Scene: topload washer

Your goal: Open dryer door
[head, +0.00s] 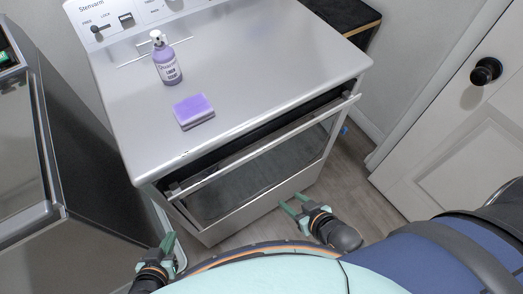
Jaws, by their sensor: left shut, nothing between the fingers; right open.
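The silver dryer (135,110) stands in the middle of the head view. Its front door (255,172) has a dark window and a long bar handle (265,148) along the top edge. The door's top leans out from the body, with a dark gap behind it, so it looks partly open. My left gripper (168,243) is shut and empty, low at the left, apart from the door's lower left corner. My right gripper (291,205) is open and empty, in front of the door's lower right part. Neither gripper touches the handle.
A dark appliance (95,180) stands close at the left. A white room door (460,150) with a black knob is at the right. Bare floor (350,180) lies between.

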